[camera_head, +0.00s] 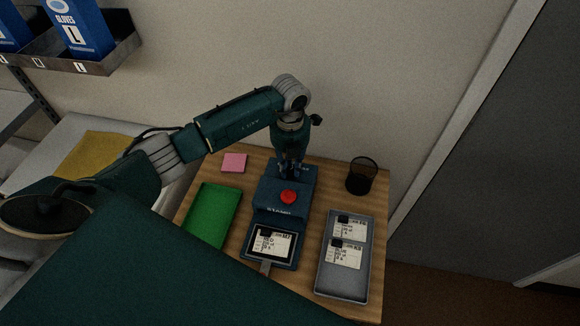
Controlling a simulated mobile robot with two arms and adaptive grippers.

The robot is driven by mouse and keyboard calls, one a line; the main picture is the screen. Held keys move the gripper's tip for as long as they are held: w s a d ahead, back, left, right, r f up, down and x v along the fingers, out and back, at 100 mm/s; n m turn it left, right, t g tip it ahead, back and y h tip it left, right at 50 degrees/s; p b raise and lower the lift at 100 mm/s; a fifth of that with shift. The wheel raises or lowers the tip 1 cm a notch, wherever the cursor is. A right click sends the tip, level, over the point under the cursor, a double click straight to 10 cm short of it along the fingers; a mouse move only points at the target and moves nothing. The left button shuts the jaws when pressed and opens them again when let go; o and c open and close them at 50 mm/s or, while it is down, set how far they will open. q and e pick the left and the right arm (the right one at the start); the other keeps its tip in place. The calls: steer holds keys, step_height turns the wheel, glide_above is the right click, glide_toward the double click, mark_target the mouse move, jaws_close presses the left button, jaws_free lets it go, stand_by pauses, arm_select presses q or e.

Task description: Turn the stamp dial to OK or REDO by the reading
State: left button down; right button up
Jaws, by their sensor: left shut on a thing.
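The dark blue stamp machine (269,214) stands in the middle of the wooden desk. A red button (288,197) is on its top, and STAMP is lettered on its front. A white printed card (268,243) lies in its front bay; its small text is too blurred to read fully. My left gripper (289,172) reaches down onto the back of the machine, behind the red button. It is shut on the stamp dial, which it mostly hides, so I cannot tell where the dial points. My right gripper is not in view.
A grey tray (341,286) with two printed cards lies right of the machine, with a black mesh cup (362,174) behind it. A green tray (213,214) and pink notes (234,162) lie left. A wall shelf (107,58) holds glove boxes.

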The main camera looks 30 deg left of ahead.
arm_select(q)
steer(key=n, duration=0.4)
steer(key=shift+b, duration=0.35)
steer(key=n, duration=0.3)
steer(key=shift+n, duration=0.3)
steer(key=n, duration=0.3)
steer(key=shift+r+n, duration=0.1)
steer(key=shift+n, duration=0.2)
steer(key=shift+w+n, duration=0.1)
steer(key=shift+n, duration=1.8)
steer(key=c, duration=1.8)
jaws_free()
